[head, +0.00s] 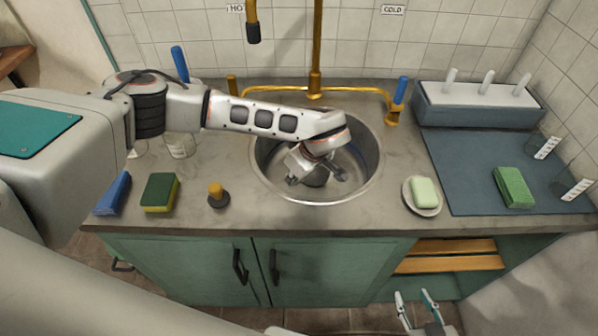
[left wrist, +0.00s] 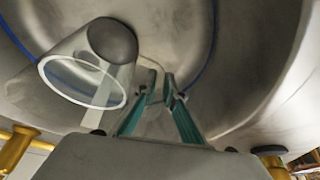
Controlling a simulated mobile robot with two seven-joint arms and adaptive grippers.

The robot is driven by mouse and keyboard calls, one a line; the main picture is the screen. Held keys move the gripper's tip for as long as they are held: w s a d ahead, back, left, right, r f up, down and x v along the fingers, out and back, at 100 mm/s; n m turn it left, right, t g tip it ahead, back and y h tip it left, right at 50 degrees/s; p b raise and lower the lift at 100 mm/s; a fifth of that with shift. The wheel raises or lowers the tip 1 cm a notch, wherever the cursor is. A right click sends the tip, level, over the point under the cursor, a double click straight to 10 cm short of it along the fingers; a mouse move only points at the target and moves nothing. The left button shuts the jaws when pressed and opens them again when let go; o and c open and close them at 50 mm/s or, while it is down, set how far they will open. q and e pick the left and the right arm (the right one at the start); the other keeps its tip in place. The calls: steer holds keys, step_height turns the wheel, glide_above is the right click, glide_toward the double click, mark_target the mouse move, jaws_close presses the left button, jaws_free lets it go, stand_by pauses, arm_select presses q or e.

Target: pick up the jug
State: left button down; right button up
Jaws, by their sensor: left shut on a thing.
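A clear jug (left wrist: 65,97) with a pale rim lies tilted in the round steel sink (head: 376,163) in the left wrist view. A dark round patch shows at its far end; I cannot tell whether it is the jug's base or the drain. In the head view I cannot make out the jug, as my left gripper (head: 318,182) is in the basin. The left fingers (left wrist: 161,84) are nearly together beside the jug, shut on what seems to be its thin handle; the grip is small and unclear. My right gripper (head: 416,300) is low in front of the cabinet, its fingers apart and empty.
Brass taps (head: 314,84) stand behind the sink. A yellow-knobbed plug (head: 217,193) and a sponge (head: 160,192) are left of it. A soap dish (head: 422,208), a blue mat (head: 465,180) and a rack (head: 478,112) are to the right.

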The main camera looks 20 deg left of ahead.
arm_select(q)
steer(key=shift+w+r, duration=0.1)
steer(key=shift+r, duration=0.15)
step_height(320, 180, up, 20)
steer(key=shift+f+b, duration=0.25)
steer(key=shift+b, duration=0.05)
stand_by(1.1)
steer(key=shift+r, duration=0.1)
stand_by(0.5)
steer(key=shift+s+d+f+b, duration=0.2)
steer(key=shift+s+f+b, duration=0.1)
steer(key=shift+s+f, duration=0.35)
steer(key=shift+s+d+f+b, duration=0.2)
steer(key=shift+s+f+b, duration=0.1)
steer(key=shift+s+f, duration=0.35)
steer(key=shift+s+d+f+b, duration=0.25)
steer(key=shift+s+f, duration=0.25)
steer(key=shift+f, duration=0.25)
